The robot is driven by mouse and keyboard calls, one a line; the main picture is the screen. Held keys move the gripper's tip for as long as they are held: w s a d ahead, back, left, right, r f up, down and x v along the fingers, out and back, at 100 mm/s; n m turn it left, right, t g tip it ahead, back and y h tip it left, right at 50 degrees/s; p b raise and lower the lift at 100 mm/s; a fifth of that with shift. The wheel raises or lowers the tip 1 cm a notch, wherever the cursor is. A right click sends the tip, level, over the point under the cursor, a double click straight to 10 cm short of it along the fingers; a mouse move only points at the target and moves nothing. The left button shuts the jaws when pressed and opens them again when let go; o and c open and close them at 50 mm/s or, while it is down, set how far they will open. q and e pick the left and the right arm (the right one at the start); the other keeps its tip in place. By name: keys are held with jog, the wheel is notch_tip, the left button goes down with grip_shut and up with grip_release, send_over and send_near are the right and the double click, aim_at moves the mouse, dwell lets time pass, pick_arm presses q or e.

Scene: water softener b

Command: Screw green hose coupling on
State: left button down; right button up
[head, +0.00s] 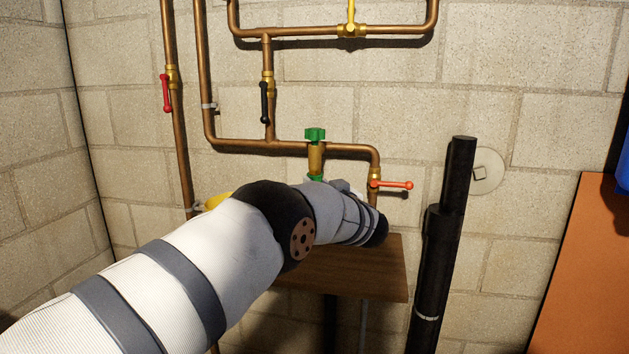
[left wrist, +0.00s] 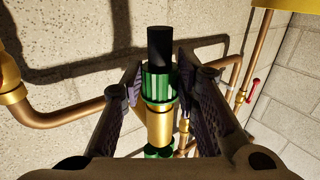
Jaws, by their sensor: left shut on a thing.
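The green hose coupling (left wrist: 158,85) is a ribbed ring between my left fingers in the left wrist view. A black hose end (left wrist: 160,45) sticks out of one side of it. A brass spigot (left wrist: 159,125) meets its other side; I cannot tell how far the threads engage. My left gripper (left wrist: 160,78) is shut on the coupling. In the head view my left wrist hides most of the gripper and coupling; a bit of green (head: 316,179) shows under the brass spigot (head: 315,158) with its green handle (head: 315,135). My right gripper is out of view.
Copper pipes (head: 245,143) run along the block wall, with a red-handled valve (head: 392,184) right of the spigot. A wooden shelf (head: 385,270) lies below my wrist. A black standpipe (head: 440,240) stands to the right, near an orange surface (head: 595,270).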

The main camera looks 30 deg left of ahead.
pick_arm(q)
jog(key=shift+w+d+r+n+g+y, duration=0.1)
jog(key=shift+r+n+g+y, duration=0.05)
jog(key=shift+n+g+y, duration=0.15)
jog(key=c, duration=1.3)
grip_release()
jog(key=shift+w, duration=0.1)
